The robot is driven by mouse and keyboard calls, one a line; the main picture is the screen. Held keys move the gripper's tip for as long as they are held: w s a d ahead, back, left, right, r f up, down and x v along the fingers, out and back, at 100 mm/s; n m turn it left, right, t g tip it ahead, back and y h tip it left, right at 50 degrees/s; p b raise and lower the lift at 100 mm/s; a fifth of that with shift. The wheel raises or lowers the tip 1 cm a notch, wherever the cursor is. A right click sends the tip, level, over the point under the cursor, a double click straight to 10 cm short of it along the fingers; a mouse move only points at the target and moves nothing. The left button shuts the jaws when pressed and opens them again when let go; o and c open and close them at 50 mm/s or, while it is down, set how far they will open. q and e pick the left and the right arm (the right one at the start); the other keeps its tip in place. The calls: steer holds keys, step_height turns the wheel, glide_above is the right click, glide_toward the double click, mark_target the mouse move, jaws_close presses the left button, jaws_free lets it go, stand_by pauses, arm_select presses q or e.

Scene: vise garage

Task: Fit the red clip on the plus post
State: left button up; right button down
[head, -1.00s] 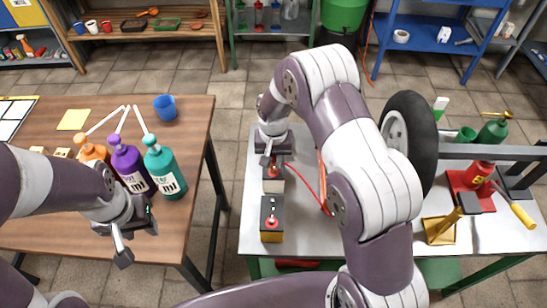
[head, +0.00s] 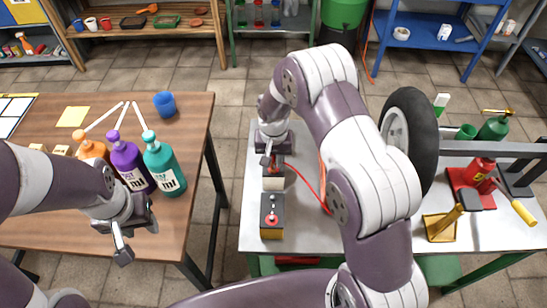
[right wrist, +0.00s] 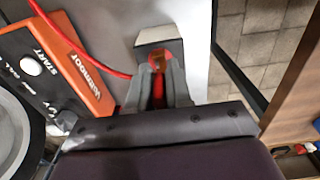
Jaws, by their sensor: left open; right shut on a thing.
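The red clip (right wrist: 158,62) is between the fingers of my right gripper (right wrist: 159,88), which is shut on it. In the head view, my right gripper (head: 272,161) is at the left side of the grey bench, by a small pale block (head: 273,184). A black and yellow battery (head: 272,225) with red on its top stands nearer than the block, apart from the gripper. I cannot tell which mark on it is the plus post. My left gripper (head: 133,228) is open and empty over the brown table's right part.
A red cable (right wrist: 82,50) runs past an orange starter box (right wrist: 62,68). Several bottles (head: 163,168) stand on the brown table (head: 190,120).

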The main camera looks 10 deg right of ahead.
steer(key=shift+f, duration=0.15)
steer(key=shift+c, duration=2)
jaws_free()
step_height(320, 180, up, 8)
steer(key=p, duration=0.6)
steer(key=shift+p, duration=0.35)
